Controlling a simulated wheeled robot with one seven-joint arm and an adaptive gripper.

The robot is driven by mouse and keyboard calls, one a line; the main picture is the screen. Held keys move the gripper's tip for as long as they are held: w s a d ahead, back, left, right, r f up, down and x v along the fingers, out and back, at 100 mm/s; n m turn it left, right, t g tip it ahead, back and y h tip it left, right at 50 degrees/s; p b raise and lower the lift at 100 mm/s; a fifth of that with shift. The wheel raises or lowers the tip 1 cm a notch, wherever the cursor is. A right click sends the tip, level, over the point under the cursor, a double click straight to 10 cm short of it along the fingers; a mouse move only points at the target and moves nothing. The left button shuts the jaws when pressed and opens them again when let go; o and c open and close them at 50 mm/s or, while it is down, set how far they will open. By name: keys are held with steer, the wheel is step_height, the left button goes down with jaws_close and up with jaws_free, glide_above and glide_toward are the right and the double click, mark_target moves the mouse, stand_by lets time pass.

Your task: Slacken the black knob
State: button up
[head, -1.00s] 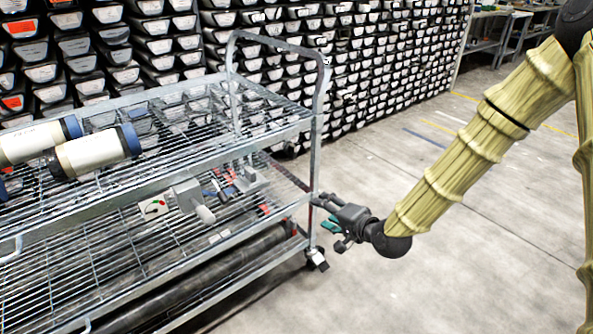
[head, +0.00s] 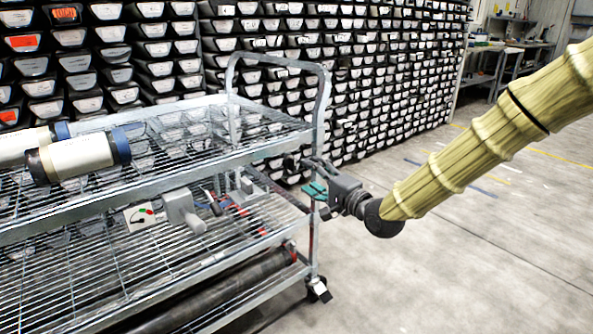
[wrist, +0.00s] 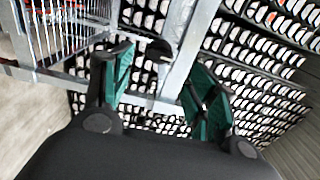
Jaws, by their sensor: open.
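The black knob (wrist: 158,50) shows in the wrist view as a small dark rounded piece against the metal frame of the cart, beyond and between my two fingers. In the head view I cannot make it out clearly. My gripper (wrist: 160,70) is open, with green pads on both fingers and nothing between them. In the head view my gripper (head: 314,178) is at the cart's right end post, just below the top shelf corner. The knob looks a little ahead of the fingertips; I cannot tell whether anything touches.
The wire-shelf cart (head: 190,172) carries white cylinders with blue ends (head: 80,157) on top. A grey device (head: 181,208) and other small items lie on its lower shelf. Racks of core boxes (head: 380,70) stand behind. The floor (head: 440,270) to the right is clear.

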mark_target(295, 165)
steer(key=b+x, duration=0.1)
steer(key=x, duration=0.6)
steer(key=shift+w+a+b, duration=0.1)
steer(key=shift+w+b, duration=0.05)
steer(key=shift+b, duration=0.2)
steer(key=c, duration=1)
